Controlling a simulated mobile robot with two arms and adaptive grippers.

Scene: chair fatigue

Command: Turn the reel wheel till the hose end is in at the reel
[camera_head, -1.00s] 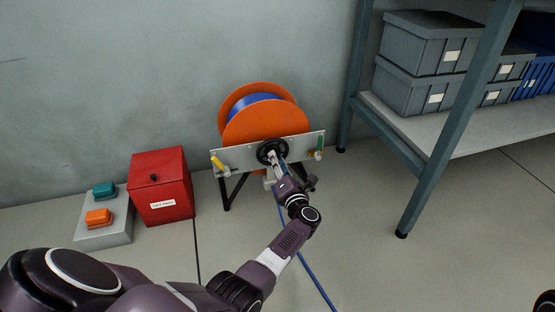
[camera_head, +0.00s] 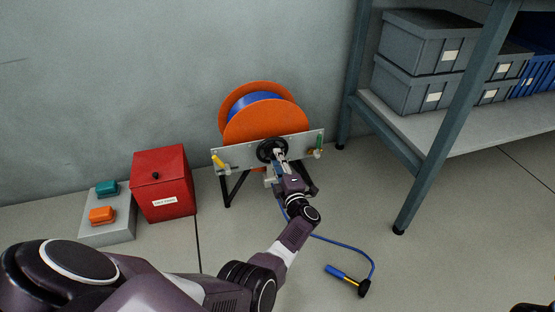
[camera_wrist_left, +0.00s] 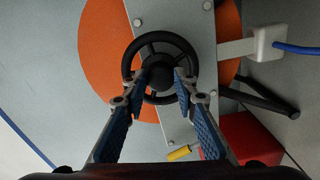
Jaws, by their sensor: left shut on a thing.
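The orange hose reel (camera_head: 265,122) with blue hose wound on it stands on a black-legged frame against the wall. Its black reel wheel (camera_head: 264,151) is on the front of a pale plate and also shows in the left wrist view (camera_wrist_left: 160,37). My left gripper (camera_head: 280,157) is at the wheel; in the wrist view its fingers (camera_wrist_left: 161,80) are shut on the wheel's hub. The blue hose (camera_head: 340,243) runs from the reel's guide (camera_wrist_left: 262,44) over the floor to the hose end (camera_head: 347,279), a blue, yellow and black nozzle lying there. My right gripper is not in view.
A yellow handle (camera_head: 217,161) and a green handle (camera_head: 319,143) sit on the plate. A red box (camera_head: 163,184) and a grey block (camera_head: 107,229) with teal and orange pieces stand left. A shelf (camera_head: 450,130) with bins stands right. Floor around the hose end is clear.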

